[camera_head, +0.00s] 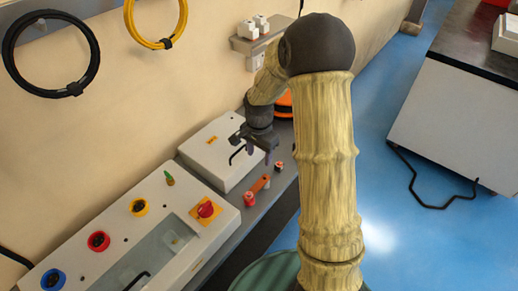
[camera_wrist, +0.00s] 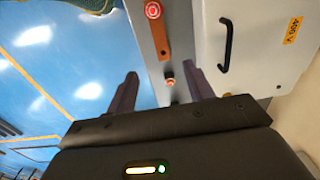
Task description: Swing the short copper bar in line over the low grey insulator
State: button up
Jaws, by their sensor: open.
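The short copper bar (camera_head: 260,184) lies on the grey bench beside the white box, with a red post (camera_head: 249,199) at its near end. A small dark-and-red post (camera_head: 279,167) stands beyond the bar's far end. I cannot make out a clearly grey insulator. My gripper (camera_head: 258,150) is above the bench, close to the bar. Its open fingers (camera_wrist: 161,82) are apart with nothing held between them.
A white box with a black handle (camera_wrist: 226,45) and 400 V label stands right beside the bar. A control panel (camera_head: 150,232) with coloured knobs is nearer. Blue floor (camera_head: 375,150) lies beyond the bench edge. A wall socket unit (camera_head: 256,38) is behind.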

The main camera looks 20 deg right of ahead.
jog(key=shift+r, duration=1.45)
jog(key=s+r+n+t, duration=0.1)
jog(key=s+r+n, duration=0.1)
jog(key=s+n, duration=0.3)
jog(key=s+r+n+t, duration=0.1)
jog(key=s+n, duration=0.4)
jog(key=s, duration=0.6)
jog(key=shift+a+r+n+t, duration=0.3)
jog(key=shift+a+r+n, duration=0.15)
jog(key=shift+r, duration=0.4)
